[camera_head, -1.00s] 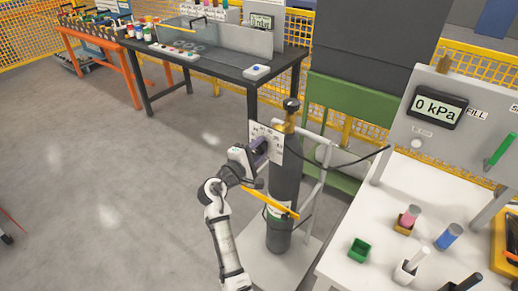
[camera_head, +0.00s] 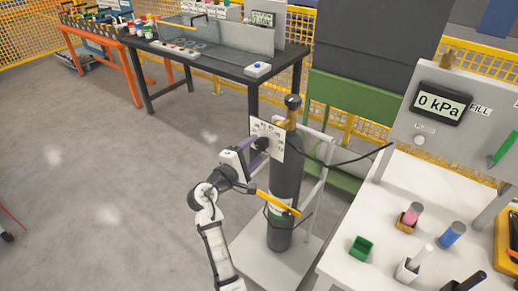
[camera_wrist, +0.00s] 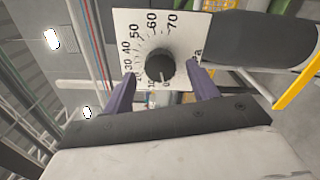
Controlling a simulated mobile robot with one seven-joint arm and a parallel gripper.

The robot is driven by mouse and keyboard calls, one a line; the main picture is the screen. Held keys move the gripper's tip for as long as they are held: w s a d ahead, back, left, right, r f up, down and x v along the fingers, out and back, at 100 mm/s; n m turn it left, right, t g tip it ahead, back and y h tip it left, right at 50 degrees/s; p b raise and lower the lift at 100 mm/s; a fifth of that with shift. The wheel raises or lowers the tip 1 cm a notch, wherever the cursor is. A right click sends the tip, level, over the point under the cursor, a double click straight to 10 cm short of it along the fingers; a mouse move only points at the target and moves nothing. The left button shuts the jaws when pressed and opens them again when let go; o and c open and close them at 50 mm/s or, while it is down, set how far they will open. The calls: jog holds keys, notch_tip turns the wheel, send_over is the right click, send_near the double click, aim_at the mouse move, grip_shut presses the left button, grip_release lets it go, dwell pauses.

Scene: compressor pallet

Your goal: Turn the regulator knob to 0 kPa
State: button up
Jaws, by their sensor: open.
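The regulator knob (camera_wrist: 160,66) is a round black knob on a white dial plate (camera_wrist: 134,22) with printed numbers, mounted at the gas cylinder (camera_head: 284,180). In the wrist view a light mark on the knob points toward the lower numbers near 0; the exact setting is hard to read. The knob also shows in the head view (camera_head: 263,143). My gripper (camera_wrist: 162,80) is open, its purple fingers on either side of the knob and apart from it in the wrist view. In the head view my gripper (camera_head: 256,153) is just in front of the plate. The display (camera_head: 440,104) reads 0 kPa.
A yellow bar (camera_head: 278,203) crosses the cylinder below the plate, close to my wrist. A black hose runs right to the grey panel (camera_head: 410,125). A white table (camera_head: 340,240) with small holders stands at the right.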

jog(key=b+v, duration=0.2)
jog(key=v, duration=0.8)
jog(key=shift+b, duration=0.3)
jog(key=shift+s, duration=0.1)
